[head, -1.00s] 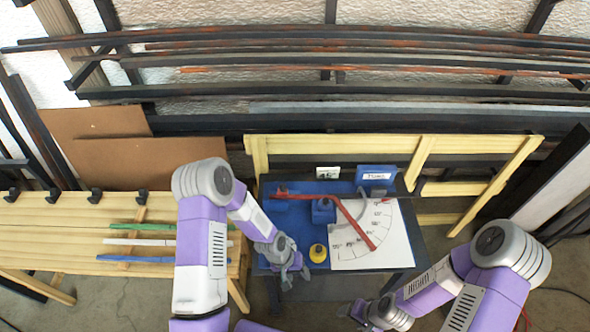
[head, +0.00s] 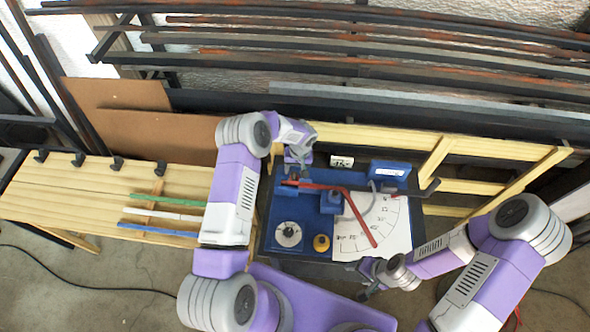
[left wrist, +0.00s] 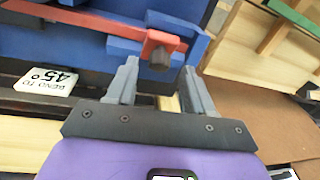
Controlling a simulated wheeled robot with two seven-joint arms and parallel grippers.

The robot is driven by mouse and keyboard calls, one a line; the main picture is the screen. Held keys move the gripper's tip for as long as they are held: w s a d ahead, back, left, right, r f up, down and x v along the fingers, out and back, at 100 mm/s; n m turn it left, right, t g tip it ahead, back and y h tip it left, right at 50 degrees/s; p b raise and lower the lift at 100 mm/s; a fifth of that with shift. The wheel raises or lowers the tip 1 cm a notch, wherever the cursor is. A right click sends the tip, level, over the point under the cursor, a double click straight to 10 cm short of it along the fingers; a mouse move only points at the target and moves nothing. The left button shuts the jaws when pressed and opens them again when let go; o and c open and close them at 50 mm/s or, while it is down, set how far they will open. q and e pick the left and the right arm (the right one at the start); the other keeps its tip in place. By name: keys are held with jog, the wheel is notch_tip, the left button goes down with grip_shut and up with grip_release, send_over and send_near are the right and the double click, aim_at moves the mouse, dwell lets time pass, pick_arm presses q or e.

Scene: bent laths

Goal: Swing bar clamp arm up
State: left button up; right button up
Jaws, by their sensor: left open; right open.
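A bent red bar (head: 361,220) lies on the blue bench top (head: 285,213), passing a blue block (head: 331,202) and ending over a white angle chart (head: 393,222). Its left end, also in the left wrist view (left wrist: 90,20), lies over a blue clamp piece (left wrist: 127,47) with a dark knob (left wrist: 160,60). I cannot tell whether that clamp arm is up or down. My left gripper (head: 297,170) is open at this end; the knob shows between its fingertips (left wrist: 160,68), with no clear grip. My right gripper (head: 366,290) is open and empty in front of the bench.
A blue box (head: 390,172) and "bend to 45°" card (head: 341,161) stand at the back. A wooden table (head: 90,195) with coloured laths is left; bar racks are behind.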

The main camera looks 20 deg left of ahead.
pick_arm(q)
jog(key=shift+a+f, duration=0.1)
jog(key=shift+f, duration=0.95)
jog(key=shift+c, duration=0.3)
grip_shut()
jog(key=g+b, duration=0.1)
jog(key=b, duration=0.3)
jog(key=w+g+b, duration=0.1)
jog(key=b, duration=0.3)
jog(key=w+a+g+b, duration=0.1)
jog(key=b, duration=0.3)
jog(key=shift+f+g+h, duration=0.25)
jog(key=shift+g+h, duration=0.05)
jog(key=shift+h, duration=0.1)
jog(key=shift+d+r+b, duration=0.1)
jog(key=shift+r+b, duration=0.05)
jog(key=shift+b, duration=0.45)
jog(key=shift+r, duration=0.1)
